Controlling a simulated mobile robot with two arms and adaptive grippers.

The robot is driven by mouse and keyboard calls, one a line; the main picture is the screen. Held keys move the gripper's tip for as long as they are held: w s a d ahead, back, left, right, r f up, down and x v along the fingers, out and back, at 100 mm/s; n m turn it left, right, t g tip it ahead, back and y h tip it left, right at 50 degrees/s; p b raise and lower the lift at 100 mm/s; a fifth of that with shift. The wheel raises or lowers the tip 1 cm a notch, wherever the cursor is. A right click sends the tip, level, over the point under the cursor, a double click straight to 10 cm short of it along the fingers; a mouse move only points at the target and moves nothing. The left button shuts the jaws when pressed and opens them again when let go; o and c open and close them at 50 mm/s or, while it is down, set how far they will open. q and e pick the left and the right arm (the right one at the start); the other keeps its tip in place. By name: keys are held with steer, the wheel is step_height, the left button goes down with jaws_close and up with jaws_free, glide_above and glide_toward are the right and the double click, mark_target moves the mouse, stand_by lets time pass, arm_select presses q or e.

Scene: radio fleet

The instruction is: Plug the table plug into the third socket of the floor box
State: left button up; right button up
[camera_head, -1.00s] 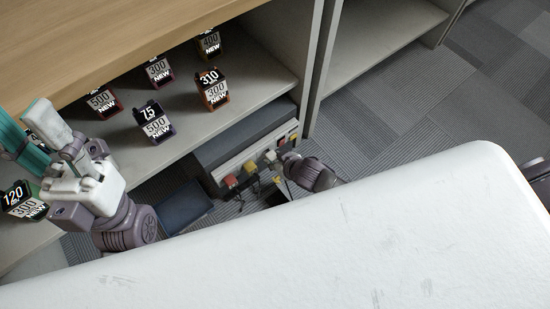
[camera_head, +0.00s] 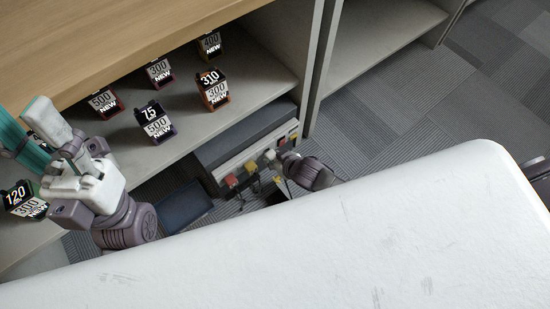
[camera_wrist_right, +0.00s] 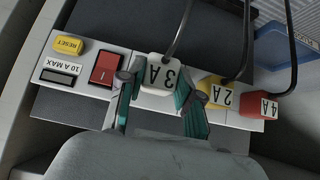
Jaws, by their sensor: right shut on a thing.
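The floor box (camera_head: 226,150) sits low in front of the shelf, with a pale socket panel (camera_wrist_right: 45,92) along it. My right gripper (camera_wrist_right: 158,108) is shut on a white plug marked 3 A (camera_wrist_right: 160,76), right at the panel; I cannot tell how deep it sits. A yellow plug marked 2 A (camera_wrist_right: 217,92) and a red plug marked 4 A (camera_wrist_right: 262,107) stand on the panel beside it. In the head view my right gripper (camera_head: 285,162) is partly hidden at the box. My left gripper (camera_head: 24,133) is at the left edge, its opening unclear.
A red switch (camera_wrist_right: 105,69) and yellow reset button (camera_wrist_right: 68,45) are on the panel beside the white plug. Dark cables rise from the plugs. A blue tray (camera_head: 184,207) lies beside the box. Several labelled boxes stand on the shelf (camera_head: 262,75) above; my white body fills the foreground.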

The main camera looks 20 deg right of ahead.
steer(key=shift+w+a, duration=0.2)
steer(key=shift+w, duration=0.35)
stand_by(0.7)
steer(key=o, duration=1.2)
steer(key=v, duration=1.2)
